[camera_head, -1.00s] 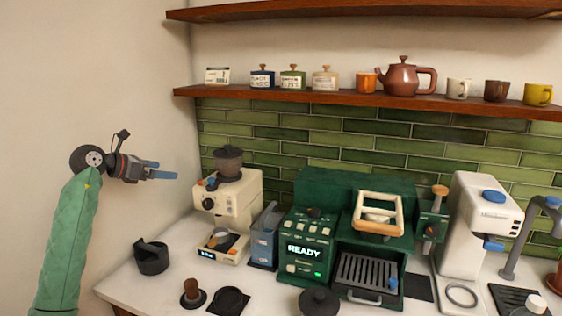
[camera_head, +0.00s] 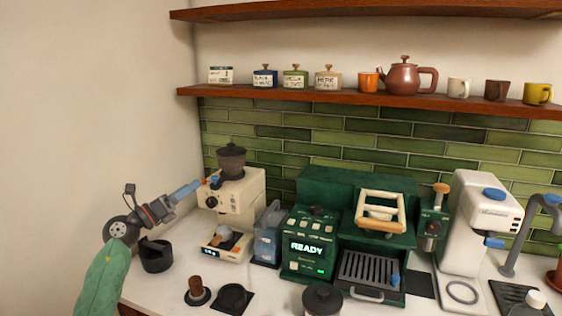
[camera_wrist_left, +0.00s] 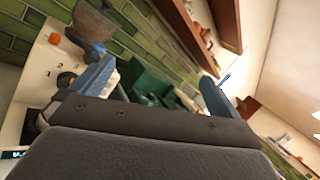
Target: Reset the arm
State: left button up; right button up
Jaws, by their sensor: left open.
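My left arm comes in from the lower left in the head view. Its gripper (camera_head: 190,189) has blue fingers pointing right and slightly up, just left of the cream coffee grinder (camera_head: 240,205). In the left wrist view the two blue fingers of the left gripper (camera_wrist_left: 155,88) stand wide apart with nothing between them. I cannot tell in the head view whether the fingertips touch the grinder. My right gripper is in neither view.
A black round bin (camera_head: 156,257) stands below the left gripper. A green coffee machine (camera_head: 310,248) reading READY, a white machine (camera_head: 478,215) and a tamper (camera_head: 196,290) are on the counter. Shelves (camera_head: 330,97) with canisters, mugs and a teapot (camera_head: 405,77) run above. The left wall side is clear.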

pick_arm(q)
jog(key=s+a+f+n+y, duration=0.3)
jog(key=s+f+n+y, duration=0.7)
jog(key=f+n, duration=0.55)
jog(key=s+a+f+n+y, duration=0.2)
jog(key=s+f+n+y, duration=0.95)
jog(key=n, duration=0.75)
jog(key=s+d+f+n+g+h, duration=0.1)
jog(key=s+d+f+g+h, duration=0.2)
jog(key=s+f, duration=0.45)
jog(key=s+d+f+n+g+h, duration=0.1)
jog(key=s+d+f+g, duration=0.3)
jog(key=s, duration=0.6)
jog(key=s+d+f+n+g+h, duration=0.1)
jog(key=s+d+f+g+h, duration=0.2)
jog(key=s+f, duration=0.45)
notch_tip(320, 180, down, 26)
jog(key=d+g, duration=0.1)
jog(key=g, duration=0.1)
jog(key=s+f, duration=0.3)
jog(key=f, duration=0.7)
jog(key=s+f+g, duration=0.1)
jog(key=s+f, duration=0.3)
jog(key=f, duration=0.6)
jog(key=shift+d+f+y, duration=0.25)
jog(key=shift+y, duration=0.2)
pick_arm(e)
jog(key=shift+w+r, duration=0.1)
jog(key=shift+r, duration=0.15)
